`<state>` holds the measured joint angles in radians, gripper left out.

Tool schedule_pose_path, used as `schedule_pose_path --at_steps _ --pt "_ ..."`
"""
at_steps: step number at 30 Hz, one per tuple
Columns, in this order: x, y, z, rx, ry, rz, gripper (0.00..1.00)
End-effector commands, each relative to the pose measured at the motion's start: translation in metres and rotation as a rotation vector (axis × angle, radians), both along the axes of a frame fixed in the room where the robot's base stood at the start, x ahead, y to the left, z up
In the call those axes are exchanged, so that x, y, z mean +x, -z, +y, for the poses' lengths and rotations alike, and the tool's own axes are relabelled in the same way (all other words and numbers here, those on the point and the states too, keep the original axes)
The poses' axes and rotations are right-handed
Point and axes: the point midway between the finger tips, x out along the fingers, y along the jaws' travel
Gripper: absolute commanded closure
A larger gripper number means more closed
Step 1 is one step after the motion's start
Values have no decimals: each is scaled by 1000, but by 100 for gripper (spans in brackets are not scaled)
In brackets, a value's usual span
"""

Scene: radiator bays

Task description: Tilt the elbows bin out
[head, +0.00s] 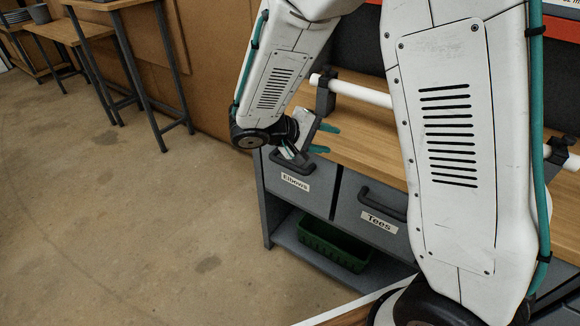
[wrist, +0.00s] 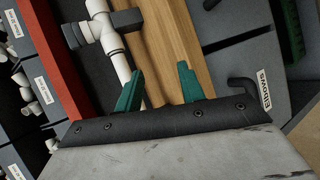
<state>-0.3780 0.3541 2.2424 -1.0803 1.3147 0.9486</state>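The elbows bin (head: 300,185) is a grey front with an "Elbows" label and a dark bar handle (head: 298,164) along its top. It sits at the left end of the bench, and its front looks about level with the Tees bin beside it. In the wrist view the elbows bin (wrist: 275,62) is at the right, with its handle (wrist: 242,84) partly hidden behind my gripper body. My gripper (head: 328,139) is above the bin, near the bench-top edge. Its two teal fingers (wrist: 161,72) are apart with nothing between them, pointing over the wooden top.
The Tees bin (head: 370,212) with its own handle is right of the elbows bin. A green tray (head: 335,246) is on the shelf below. A white pipe (head: 360,92) in dark clamps runs along the wooden bench top (head: 350,120). Floor left of the bench is clear.

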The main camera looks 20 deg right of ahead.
Motion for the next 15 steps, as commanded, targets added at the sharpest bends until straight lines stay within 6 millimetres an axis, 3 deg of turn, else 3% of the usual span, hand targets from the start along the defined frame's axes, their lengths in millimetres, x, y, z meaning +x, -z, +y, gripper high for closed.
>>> schedule_pose_path --at_steps 1,6,12,15 --pt "15 21 12 -49 -56 -5 61" --pt "56 83 51 -165 -248 -73 61" --pt "79 146 89 -216 -433 -137 61" --pt "83 164 100 -222 -486 -155 61"
